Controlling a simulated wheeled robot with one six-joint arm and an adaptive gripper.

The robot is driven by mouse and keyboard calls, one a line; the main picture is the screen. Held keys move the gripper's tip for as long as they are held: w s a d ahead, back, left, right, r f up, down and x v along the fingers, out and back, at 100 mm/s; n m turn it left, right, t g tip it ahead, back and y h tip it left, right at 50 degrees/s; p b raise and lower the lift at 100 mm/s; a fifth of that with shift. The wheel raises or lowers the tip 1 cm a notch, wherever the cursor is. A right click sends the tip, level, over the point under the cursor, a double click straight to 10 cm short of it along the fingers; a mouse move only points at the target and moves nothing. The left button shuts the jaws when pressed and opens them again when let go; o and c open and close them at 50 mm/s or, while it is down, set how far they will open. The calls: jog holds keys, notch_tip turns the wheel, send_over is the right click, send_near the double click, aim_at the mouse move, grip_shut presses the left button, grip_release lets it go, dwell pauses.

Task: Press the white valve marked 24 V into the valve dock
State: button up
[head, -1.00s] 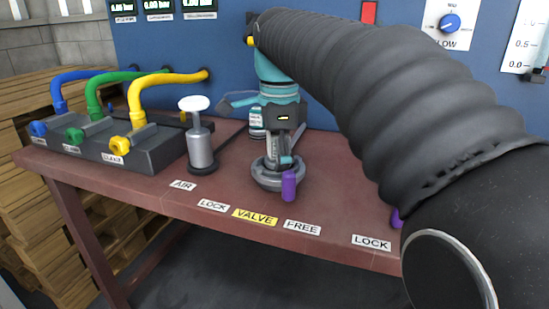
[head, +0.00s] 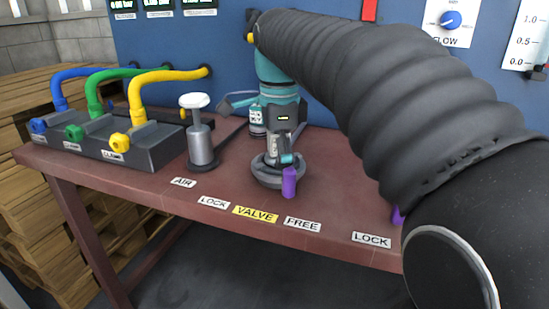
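The valve dock (head: 264,178) is a dark grey ring on the red-brown bench, behind the yellow VALVE label. A purple lever (head: 289,184) stands at its front right. My gripper (head: 279,156) points down right over the dock, its fingertips low in the ring. A pale body, the white valve (head: 271,154), shows between the fingers, mostly hidden by them. Its 24 V mark cannot be read, and I cannot tell how deep it sits in the dock.
A grey plunger with a white cap (head: 200,140) stands left of the dock. A dark block (head: 110,145) with blue, green and yellow hoses is farther left. A labelled canister (head: 257,120) stands behind my gripper. The LOCK and FREE labels (head: 303,224) are along the front edge.

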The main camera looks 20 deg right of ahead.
jog(key=shift+f, duration=0.6)
jog(key=o, duration=1.5)
jog(key=shift+c, duration=0.2)
jog(key=shift+r, duration=4.6)
